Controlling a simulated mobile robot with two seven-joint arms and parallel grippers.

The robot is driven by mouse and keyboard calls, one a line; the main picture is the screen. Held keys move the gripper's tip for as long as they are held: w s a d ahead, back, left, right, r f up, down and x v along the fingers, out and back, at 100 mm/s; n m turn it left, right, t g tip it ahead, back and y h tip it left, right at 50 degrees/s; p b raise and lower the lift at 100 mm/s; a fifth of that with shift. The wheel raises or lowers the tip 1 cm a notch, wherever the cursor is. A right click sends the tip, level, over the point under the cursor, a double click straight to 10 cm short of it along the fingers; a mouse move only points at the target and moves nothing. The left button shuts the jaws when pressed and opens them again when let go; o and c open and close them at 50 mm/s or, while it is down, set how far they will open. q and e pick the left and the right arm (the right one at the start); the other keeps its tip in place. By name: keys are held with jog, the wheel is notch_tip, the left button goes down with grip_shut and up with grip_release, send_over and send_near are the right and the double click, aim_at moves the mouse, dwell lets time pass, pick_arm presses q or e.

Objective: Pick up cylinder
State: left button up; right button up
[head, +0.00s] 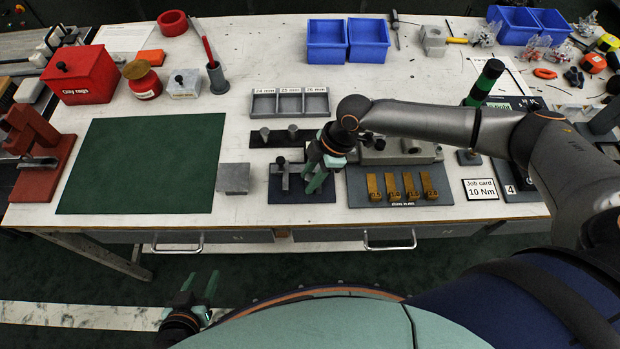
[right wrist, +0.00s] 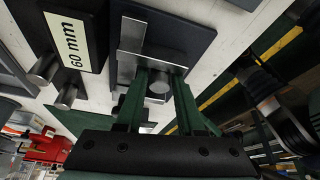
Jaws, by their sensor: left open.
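Two short grey cylinders stand on a dark plate in the head view, a left one (head: 265,134) and a right one (head: 292,132). Two grey cylinders also show at the left of the right wrist view (right wrist: 67,96). Another grey cylinder (right wrist: 159,86) is at a metal bracket (right wrist: 130,62), between the fingertips of my right gripper (right wrist: 162,92). Whether the fingers press on it is unclear. In the head view my right gripper (head: 325,176) is low over a dark-based fixture (head: 290,196) and partly hides it. My left gripper (head: 200,288) is open and empty, in front of the bench.
A grey block (head: 233,178) and a green mat (head: 145,165) lie left of the fixture. A board with several brass blocks (head: 360,198) is close on its right. A three-compartment tray (head: 290,103) and blue bins (head: 327,40) are behind. A "60 mm" label (right wrist: 72,42) is nearby.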

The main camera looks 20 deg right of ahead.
grip_shut()
jog(key=shift+r, duration=0.1)
dwell(0.5)
